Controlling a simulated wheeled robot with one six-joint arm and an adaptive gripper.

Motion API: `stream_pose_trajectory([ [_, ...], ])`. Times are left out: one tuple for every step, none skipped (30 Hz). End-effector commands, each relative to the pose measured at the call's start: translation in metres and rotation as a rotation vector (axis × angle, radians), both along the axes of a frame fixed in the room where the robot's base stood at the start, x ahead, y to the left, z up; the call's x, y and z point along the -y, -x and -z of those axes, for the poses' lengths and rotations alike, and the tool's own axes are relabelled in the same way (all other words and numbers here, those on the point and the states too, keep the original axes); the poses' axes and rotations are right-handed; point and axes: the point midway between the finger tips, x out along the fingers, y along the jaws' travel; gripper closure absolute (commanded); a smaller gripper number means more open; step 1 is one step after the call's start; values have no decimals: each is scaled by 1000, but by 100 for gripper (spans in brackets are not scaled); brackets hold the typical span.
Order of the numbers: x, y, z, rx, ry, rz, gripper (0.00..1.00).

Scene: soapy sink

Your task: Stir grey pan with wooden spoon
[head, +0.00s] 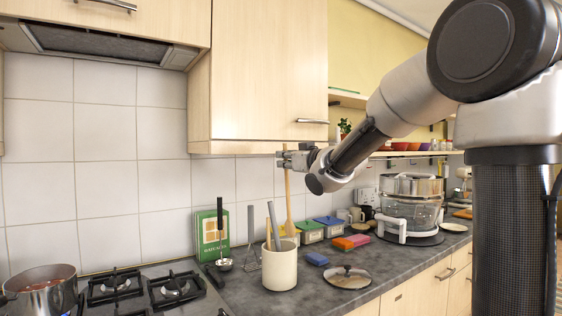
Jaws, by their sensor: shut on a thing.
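My gripper (290,158) is shut on the upper part of a wooden spoon (287,195), above the counter and in front of the tiled wall. The spoon hangs nearly upright with its wider end down, just above the far right rim of a cream utensil crock (281,272). I cannot tell whether its tip is clear of the crock. The grey metal pan (58,299) stands on the hob at the lower left, with reddish-brown contents (36,280). The picture's edge cuts off part of the pan.
A cupboard (262,75) and extractor hood (100,48) hang above.

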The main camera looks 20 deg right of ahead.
Motion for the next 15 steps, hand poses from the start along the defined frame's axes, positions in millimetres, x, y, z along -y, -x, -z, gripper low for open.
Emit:
stream_pose_trajectory([
  [2, 5, -1, 2, 0, 1, 100],
  [2, 7, -2, 2, 0, 1, 100],
  [3, 10, -2, 2, 2, 0, 100],
  [4, 13, -2, 2, 2, 0, 100],
  [5, 15, -3, 2, 2, 1, 100],
  [7, 19, -3, 3, 1, 1, 100],
  [7, 21, -4, 2, 0, 2, 100],
  [8, 24, -4, 2, 0, 1, 100],
  [9, 27, -4, 1, 1, 1, 100],
  [10, 29, -5, 1, 1, 1, 100],
  [10, 32, -5, 3, 1, 0, 100],
  [12, 35, -5, 3, 1, 0, 100],
  [12, 38, -5, 1, 1, 1, 100],
  [13, 40, -6, 1, 1, 1, 100],
  [15, 44, -7, 2, 0, 1, 100],
])
